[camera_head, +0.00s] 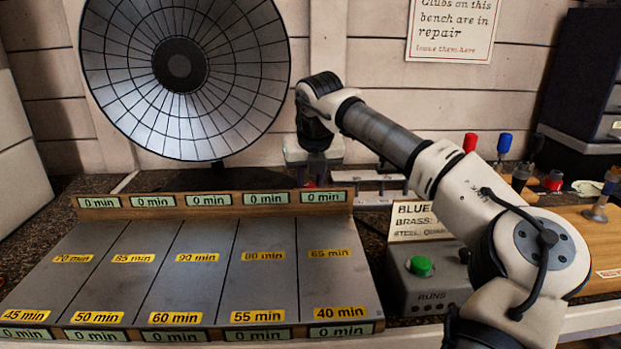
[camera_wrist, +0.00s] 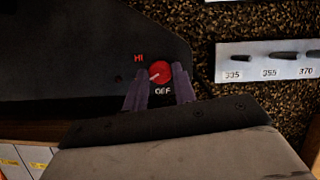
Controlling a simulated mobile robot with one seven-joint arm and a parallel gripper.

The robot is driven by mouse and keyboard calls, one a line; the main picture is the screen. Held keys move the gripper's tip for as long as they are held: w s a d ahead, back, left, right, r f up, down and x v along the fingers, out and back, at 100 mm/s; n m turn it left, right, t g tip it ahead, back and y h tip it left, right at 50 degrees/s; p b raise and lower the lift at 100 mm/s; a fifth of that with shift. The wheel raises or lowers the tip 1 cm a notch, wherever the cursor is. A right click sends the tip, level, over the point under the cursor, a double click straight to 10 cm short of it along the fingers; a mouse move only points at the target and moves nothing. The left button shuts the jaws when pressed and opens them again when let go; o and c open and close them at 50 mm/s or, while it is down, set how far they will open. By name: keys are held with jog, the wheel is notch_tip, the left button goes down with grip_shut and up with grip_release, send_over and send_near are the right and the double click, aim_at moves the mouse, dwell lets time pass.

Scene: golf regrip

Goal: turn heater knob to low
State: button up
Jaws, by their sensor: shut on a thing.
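The heater (camera_head: 185,75) is a large round ribbed dish on a dark base at the back left of the bench. In the wrist view its red knob (camera_wrist: 161,69) sits on the dark base (camera_wrist: 75,50). The knob's white pointer slants to the lower left, between the HI label above left and the OFF label below. I can read no LOW label; a small dim red mark lies left of the knob. My gripper (camera_wrist: 158,75) is shut on the knob, one finger on each side. In the head view my gripper (camera_head: 310,178) is low beside the dish, its fingertips mostly hidden.
A sectioned metal tray (camera_head: 150,270) with minute labels and 0 min displays fills the front left. A box with a green button (camera_head: 421,266) stands right of it. A numbered white strip (camera_wrist: 268,60) lies right of the knob. A notice (camera_head: 452,30) hangs on the wall.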

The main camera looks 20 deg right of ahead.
jog(key=o, duration=1)
jog(key=p+v, duration=0.6)
jog(key=v, duration=0.8)
jog(key=shift+f, duration=0.1)
